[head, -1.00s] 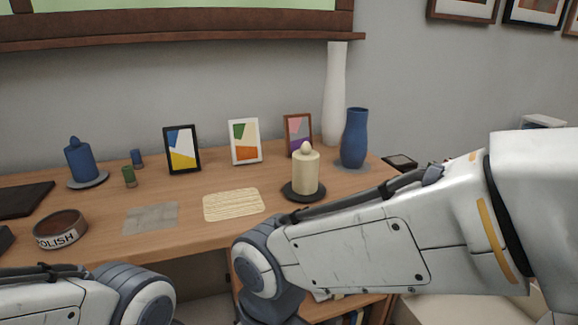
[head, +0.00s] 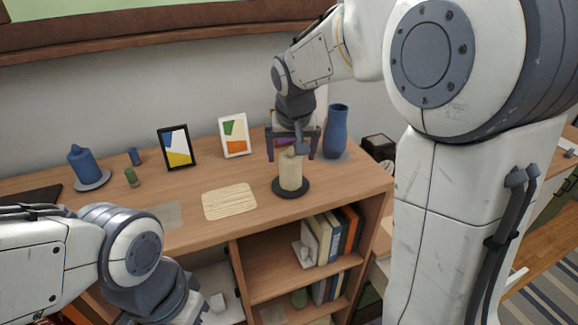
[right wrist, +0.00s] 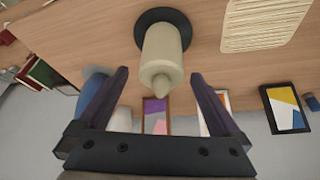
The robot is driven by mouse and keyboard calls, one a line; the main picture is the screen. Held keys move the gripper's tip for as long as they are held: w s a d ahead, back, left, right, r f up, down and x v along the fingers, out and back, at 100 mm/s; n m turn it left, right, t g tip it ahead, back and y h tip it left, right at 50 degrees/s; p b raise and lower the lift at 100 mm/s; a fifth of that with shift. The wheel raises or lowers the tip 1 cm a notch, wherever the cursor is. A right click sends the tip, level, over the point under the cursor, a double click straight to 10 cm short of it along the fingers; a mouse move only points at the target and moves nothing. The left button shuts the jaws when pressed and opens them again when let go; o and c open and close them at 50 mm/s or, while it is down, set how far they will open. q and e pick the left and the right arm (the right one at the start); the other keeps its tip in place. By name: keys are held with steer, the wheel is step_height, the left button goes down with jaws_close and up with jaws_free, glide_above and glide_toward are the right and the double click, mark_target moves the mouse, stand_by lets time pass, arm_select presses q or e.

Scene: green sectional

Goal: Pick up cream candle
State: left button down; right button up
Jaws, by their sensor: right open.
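The cream candle (head: 290,172) stands upright on a round dark holder (head: 291,188) near the right end of the wooden desk. My right gripper (head: 290,157) is open and points down at the candle's top. In the right wrist view the candle (right wrist: 162,55) lies between and just beyond the two open fingers (right wrist: 160,85), with its tip toward the palm. I cannot tell whether a finger touches it. My left arm shows at the lower left of the head view; its gripper is out of frame.
Behind the candle stand a blue vase (head: 335,132) and picture frames, one white-framed (head: 235,136), one black-framed (head: 176,148). A woven mat (head: 229,201) lies left of the candle. A blue candle (head: 83,163) stands at the far left. Books (head: 330,235) fill shelves below the desk.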

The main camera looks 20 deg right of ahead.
steer(key=p+x, duration=0.2)
steer(key=x, duration=0.2)
steer(key=shift+s+a+f, duration=0.1)
steer(key=shift+s+f, duration=0.05)
steer(key=shift+f, duration=0.55)
steer(key=c, duration=1.4)
steer(key=shift+w, duration=0.25)
jaws_close()
steer(key=shift+r, duration=0.15)
